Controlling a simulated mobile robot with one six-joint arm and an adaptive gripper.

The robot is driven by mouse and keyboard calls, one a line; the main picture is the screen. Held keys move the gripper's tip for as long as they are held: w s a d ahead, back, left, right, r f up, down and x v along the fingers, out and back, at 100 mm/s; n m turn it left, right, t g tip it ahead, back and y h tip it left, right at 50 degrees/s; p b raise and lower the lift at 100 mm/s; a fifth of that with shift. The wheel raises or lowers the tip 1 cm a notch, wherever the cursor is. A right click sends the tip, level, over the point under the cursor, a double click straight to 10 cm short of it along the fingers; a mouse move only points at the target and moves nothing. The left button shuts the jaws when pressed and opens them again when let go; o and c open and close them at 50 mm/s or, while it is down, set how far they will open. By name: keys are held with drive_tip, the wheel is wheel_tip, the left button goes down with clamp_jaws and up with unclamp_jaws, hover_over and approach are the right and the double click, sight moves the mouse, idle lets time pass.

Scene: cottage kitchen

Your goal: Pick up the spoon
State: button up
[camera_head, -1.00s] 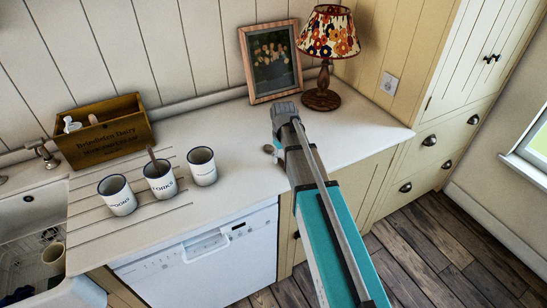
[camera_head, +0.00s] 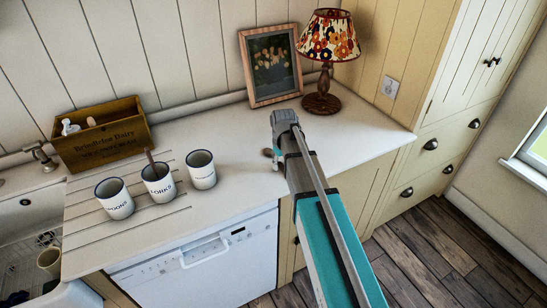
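My gripper (camera_head: 275,156) is over the counter, right of the mugs. My own arm covers most of it, so its opening does not show. A small brownish piece (camera_head: 267,152) shows at its left side; it may be part of a spoon, but I cannot tell. A brown handle (camera_head: 150,158) stands up out of the middle white mug (camera_head: 158,186), whose lettering seems to read forks. What is at its lower end is hidden in the mug. The left mug (camera_head: 115,200) has lettering that seems to read spoons.
A third mug (camera_head: 201,172) stands right of the middle one. A wooden box (camera_head: 105,142) is at the back left. A framed picture (camera_head: 270,64) and a lamp (camera_head: 322,100) stand behind my gripper. The sink (camera_head: 28,225) is at left. The counter (camera_head: 365,132) is clear at right.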

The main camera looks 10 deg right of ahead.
clamp_jaws()
drive_tip(key=shift+r, duration=0.15)
wheel_tip(320, 180, up, 2)
drive_tip(key=shift+p, duration=1.2)
drive_tip(key=s+a+r+p, duration=0.2)
drive_tip(key=s+r+p, duration=0.3)
drive_tip(key=s, duration=0.1)
drive_tip(key=s+a+r+p, duration=0.2)
drive_tip(key=s+r+p, duration=0.3)
drive_tip(key=s, duration=0.2)
drive_tip(key=shift+a+r+p, duration=0.3)
drive_tip(key=shift+a+r, duration=0.05)
drive_tip(key=shift+s, duration=0.1)
